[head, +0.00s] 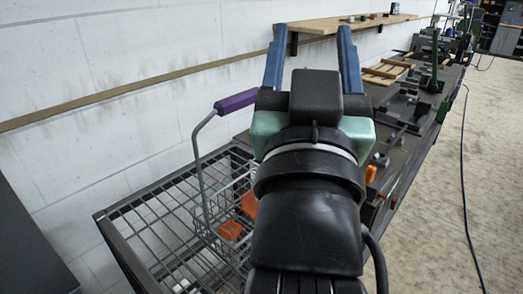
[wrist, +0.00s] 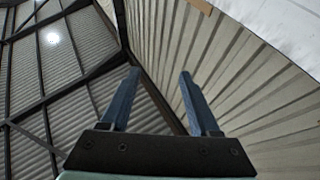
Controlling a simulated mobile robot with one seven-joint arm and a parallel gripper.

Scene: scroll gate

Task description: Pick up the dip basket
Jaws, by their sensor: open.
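The dip basket (head: 203,212) is a wire basket with a tall bent handle that ends in a purple grip (head: 236,101). It stands on a dark metal grate to the left of my arm in the head view. Orange pieces (head: 231,230) show inside it. My arm hides its right side. My gripper (head: 311,40) is open and empty, its two blue fingers pointing up, to the right of and above the purple grip. In the wrist view my gripper (wrist: 160,80) points at the ceiling and upper wall, and the basket is not in that view.
The grate table (head: 122,212) has free room left of the basket. A wooden shelf (head: 350,24) is fixed to the white wall behind my fingers. A long workbench (head: 408,125) with tools and wooden frames runs away at the right. A black cable (head: 464,170) lies on the floor.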

